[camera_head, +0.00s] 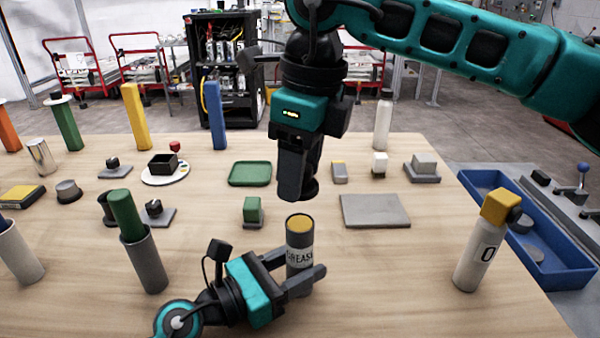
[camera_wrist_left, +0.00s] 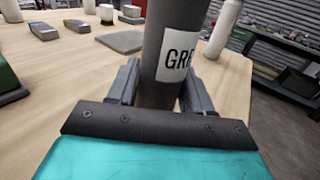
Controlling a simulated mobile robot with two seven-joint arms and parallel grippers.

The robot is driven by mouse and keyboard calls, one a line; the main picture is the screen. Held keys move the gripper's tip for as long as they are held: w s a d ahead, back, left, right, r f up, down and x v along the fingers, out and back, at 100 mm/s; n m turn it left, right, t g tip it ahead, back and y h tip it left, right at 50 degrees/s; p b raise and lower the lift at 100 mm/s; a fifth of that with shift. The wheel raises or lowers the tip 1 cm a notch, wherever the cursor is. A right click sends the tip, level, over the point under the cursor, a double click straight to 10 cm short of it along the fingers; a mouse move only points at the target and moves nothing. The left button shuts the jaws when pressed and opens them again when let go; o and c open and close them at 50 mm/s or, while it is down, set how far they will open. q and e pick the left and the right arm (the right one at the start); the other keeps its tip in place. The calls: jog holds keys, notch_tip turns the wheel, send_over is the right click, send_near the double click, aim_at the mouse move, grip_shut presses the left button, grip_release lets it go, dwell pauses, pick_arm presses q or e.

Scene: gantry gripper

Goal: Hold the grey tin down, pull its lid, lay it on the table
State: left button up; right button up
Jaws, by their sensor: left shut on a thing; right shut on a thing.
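The grey tin (camera_head: 299,252), with a white label reading GREASE, stands upright on the table, its open top showing a yellow-orange fill. My left gripper (camera_head: 300,274) is shut on the tin's lower body from the left. In the left wrist view the tin (camera_wrist_left: 172,100) stands between the left gripper's fingers (camera_wrist_left: 160,92). My right gripper (camera_head: 298,192) points down just above and behind the tin, apart from it. It is shut on the dark lid (camera_head: 310,190), which is mostly hidden by the fingers.
A flat grey plate (camera_head: 375,210) lies to the right of the tin, and a green tray (camera_head: 250,173) lies behind it. A small green block (camera_head: 252,210) is at back left. A white canister (camera_head: 478,255) stands at right. The front right table (camera_head: 400,290) is clear.

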pick_arm(q)
jog(key=o, duration=1.1)
jog(key=shift+o, duration=0.2)
jog(key=shift+a, duration=0.1)
jog(key=v, duration=1.2)
